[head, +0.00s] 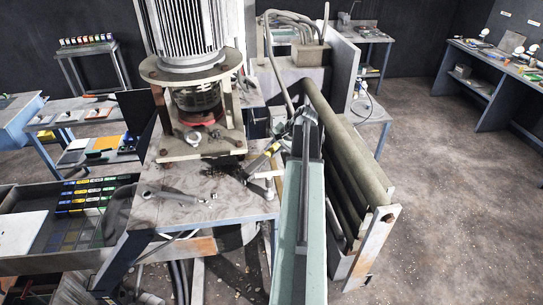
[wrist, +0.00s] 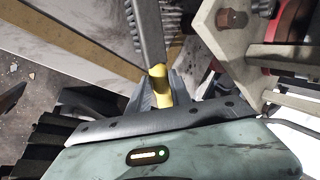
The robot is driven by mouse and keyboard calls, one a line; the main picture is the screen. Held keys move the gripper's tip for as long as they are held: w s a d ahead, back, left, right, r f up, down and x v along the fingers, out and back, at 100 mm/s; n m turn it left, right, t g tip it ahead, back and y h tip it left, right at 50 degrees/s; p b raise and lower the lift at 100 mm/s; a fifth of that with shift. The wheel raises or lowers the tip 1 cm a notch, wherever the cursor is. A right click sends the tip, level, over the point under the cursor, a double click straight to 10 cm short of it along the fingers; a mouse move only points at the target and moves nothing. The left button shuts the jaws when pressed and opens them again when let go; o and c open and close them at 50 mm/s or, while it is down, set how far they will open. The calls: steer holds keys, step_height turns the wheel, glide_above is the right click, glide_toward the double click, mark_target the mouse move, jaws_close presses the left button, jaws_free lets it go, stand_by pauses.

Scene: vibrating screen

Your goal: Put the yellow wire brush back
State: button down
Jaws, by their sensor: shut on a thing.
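My gripper (head: 287,137) is at the end of my arm, above the right edge of the motor's bench. It is shut on the yellow wire brush (head: 263,158), which slants down to the left from the jaws. In the wrist view the fingers (wrist: 157,97) close around the brush's yellow handle (wrist: 158,80). Its long grey head (wrist: 147,32), with bristles along one side, points away from the gripper. The part of the handle inside the jaws is hidden. I cannot tell which place belongs to the brush.
A motor (head: 185,30) on a frame stands on the bench, with a wrench (head: 175,196) in front. Pipes or rollers (head: 335,150) stand close right of my arm. At left is a tray (head: 60,262) with rows of coloured items. Open floor (head: 450,200) lies at right.

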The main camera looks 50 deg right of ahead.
steer(key=c, duration=1.2)
jaws_free()
steer(key=shift+o, duration=0.2)
steer(key=shift+r, duration=0.1)
steer(key=shift+s+r+p, duration=0.15)
steer(key=shift+r+p, duration=0.2)
steer(key=shift+p, duration=0.05)
steer(key=p+v, duration=0.5)
steer(key=v, duration=0.1)
steer(key=shift+s+r+p, duration=0.25)
steer(key=shift+r+p, duration=0.05)
